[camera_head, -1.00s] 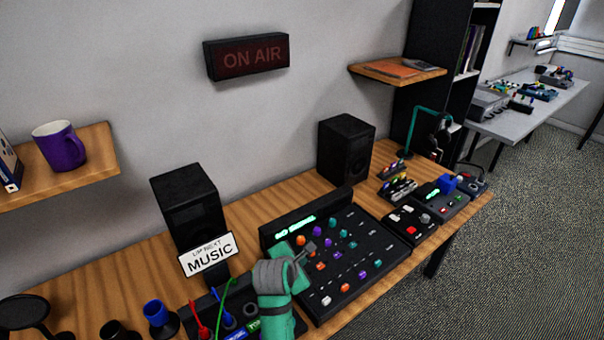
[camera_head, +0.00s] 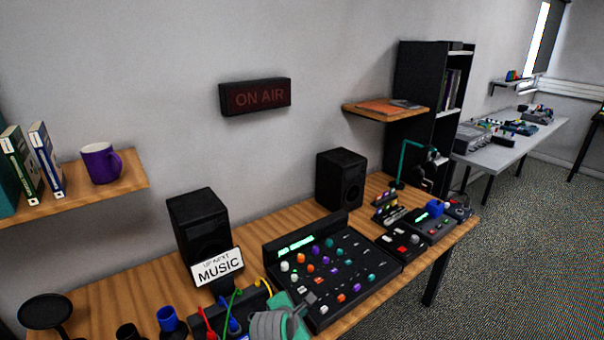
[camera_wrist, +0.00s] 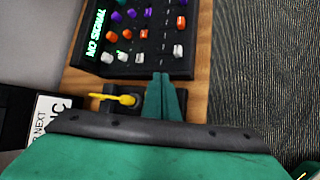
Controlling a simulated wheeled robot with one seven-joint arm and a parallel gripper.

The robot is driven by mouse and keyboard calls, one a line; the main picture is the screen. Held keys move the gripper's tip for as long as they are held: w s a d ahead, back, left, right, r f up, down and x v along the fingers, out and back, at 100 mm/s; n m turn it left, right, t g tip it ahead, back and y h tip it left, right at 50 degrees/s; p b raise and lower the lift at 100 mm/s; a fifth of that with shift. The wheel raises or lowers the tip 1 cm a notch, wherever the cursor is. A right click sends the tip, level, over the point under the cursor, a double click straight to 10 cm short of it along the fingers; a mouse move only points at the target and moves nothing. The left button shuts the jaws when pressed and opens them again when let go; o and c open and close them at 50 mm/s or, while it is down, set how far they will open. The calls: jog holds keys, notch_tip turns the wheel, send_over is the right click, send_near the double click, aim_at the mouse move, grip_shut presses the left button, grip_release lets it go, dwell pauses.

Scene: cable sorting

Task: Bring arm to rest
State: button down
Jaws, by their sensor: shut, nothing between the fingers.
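My gripper (camera_head: 304,303) is low in the head view, in front of the near-left corner of the black mixing console (camera_head: 318,270). In the wrist view my gripper's fingers (camera_wrist: 162,80) lie together with nothing between them, pointing toward the console (camera_wrist: 143,66). A yellow plug (camera_wrist: 122,99) sits just left of the fingers there; its yellow cable also shows in the head view (camera_head: 264,287). My arm hides part of the cable box below.
Red, green and blue cables stand beside a "MUSIC" sign (camera_head: 219,267) on the wooden desk (camera_head: 130,290). Two black speakers (camera_head: 198,232) stand behind. A shelf holds books and a purple mug (camera_head: 100,163). A boxy device with a blue part (camera_head: 434,208) is at the right end.

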jog(key=s+f+m, duration=0.1)
jog(key=f, duration=0.1)
jog(key=s+f, duration=0.2)
jog(key=s+f+m, duration=0.1)
jog(key=s+f, duration=0.1)
jog(key=shift+d+f+m+t, duration=0.2)
jog(key=shift+d+m+t, duration=0.1)
jog(key=shift+t, duration=0.1)
jog(key=s+f+m+t+y, duration=0.1)
jog(key=s+f+m, duration=0.3)
jog(key=s, duration=0.5)
jog(key=s+f+m+t+y, duration=0.1)
jog(key=s+f+m, duration=0.3)
jog(key=s, duration=0.5)
jog(key=s+r+m+t, duration=0.2)
jog(key=s+r+m, duration=0.4)
jog(key=s, duration=0.6)
jog(key=s+r+m+t, duration=0.1)
jog(key=s+r+m, duration=0.5)
jog(key=s, duration=0.5)
jog(key=shift+s+r+m+t+y, duration=0.4)
